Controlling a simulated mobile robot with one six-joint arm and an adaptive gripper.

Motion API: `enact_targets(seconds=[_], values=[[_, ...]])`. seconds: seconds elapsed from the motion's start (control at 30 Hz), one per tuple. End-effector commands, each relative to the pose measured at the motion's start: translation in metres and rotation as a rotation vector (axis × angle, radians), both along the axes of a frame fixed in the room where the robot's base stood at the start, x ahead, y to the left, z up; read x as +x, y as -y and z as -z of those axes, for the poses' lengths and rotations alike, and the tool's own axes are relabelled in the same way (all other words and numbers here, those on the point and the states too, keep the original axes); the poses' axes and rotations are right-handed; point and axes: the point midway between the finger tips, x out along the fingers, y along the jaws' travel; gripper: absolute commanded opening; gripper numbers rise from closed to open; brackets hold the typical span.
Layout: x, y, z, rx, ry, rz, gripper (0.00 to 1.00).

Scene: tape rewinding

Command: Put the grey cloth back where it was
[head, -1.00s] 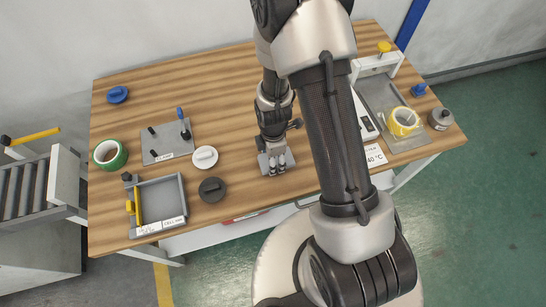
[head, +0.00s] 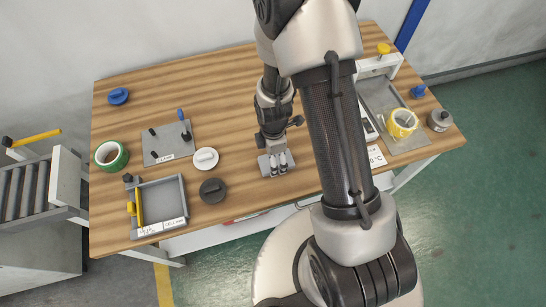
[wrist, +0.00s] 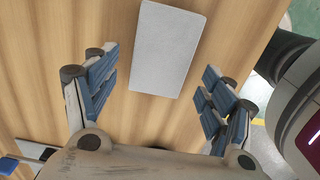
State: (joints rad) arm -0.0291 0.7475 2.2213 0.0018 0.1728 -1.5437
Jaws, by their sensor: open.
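The grey cloth (head: 263,166) is a flat, light grey rectangle on the wooden table near its front edge. In the head view my gripper covers its middle. In the wrist view the cloth (wrist: 167,47) lies flat on the wood beyond the fingertips, in line with the gap between them. My gripper (wrist: 155,95) is open, with its blue-padded fingers spread wide and nothing between them. In the head view my gripper (head: 279,166) is over the cloth. I cannot tell its exact height above it.
Left on the table (head: 240,90) are a clamp plate (head: 160,152), a green tape roll (head: 110,155), a grey tray (head: 163,205), a white disc (head: 205,158) and a dark disc (head: 212,190). A yellow roll (head: 402,122) is at right. Wood behind my gripper is clear.

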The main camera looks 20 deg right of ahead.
Motion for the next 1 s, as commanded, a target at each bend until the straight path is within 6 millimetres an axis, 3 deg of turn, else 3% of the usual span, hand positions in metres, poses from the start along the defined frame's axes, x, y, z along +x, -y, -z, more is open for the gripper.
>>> enact_targets(seconds=[0.1, 0.3, 0.67, 0.83, 1.0], values=[[0.002, 0.000, -0.032, 0.000, 0.005, 0.000, 0.76], [0.001, 0.000, -0.073, 0.000, 0.004, 0.000, 0.76], [0.002, 0.001, -0.118, 0.001, 0.022, 0.059, 0.76], [-0.001, 0.003, -0.188, 0.017, 0.097, 0.312, 0.76], [-0.027, 0.005, -0.266, 0.063, 0.178, 0.656, 0.76]])
